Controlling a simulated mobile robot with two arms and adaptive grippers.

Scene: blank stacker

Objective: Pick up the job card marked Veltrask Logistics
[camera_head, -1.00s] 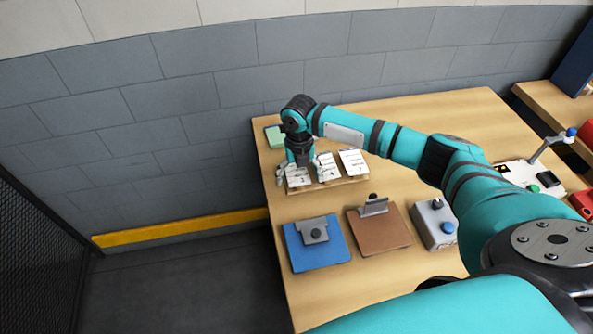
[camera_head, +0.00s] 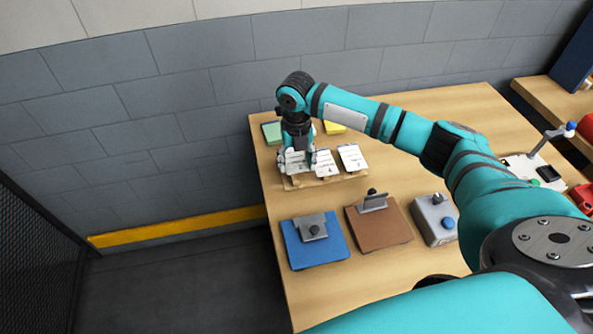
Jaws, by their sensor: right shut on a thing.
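Three white job cards stand tilted in a row on a wooden rack (camera_head: 325,181) at the back left of the table: a left card (camera_head: 295,162), a middle card (camera_head: 327,164) and a right card (camera_head: 352,157). Their print is too small to read, so I cannot tell which is marked Veltrask Logistics. My right gripper (camera_head: 297,164) points down at the left card and is shut on it. The fingers hide part of that card. I cannot tell whether its lower edge is clear of the rack. My left gripper is not in view.
A green pad (camera_head: 271,132) and a yellow pad (camera_head: 334,128) lie behind. My right arm spans the table.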

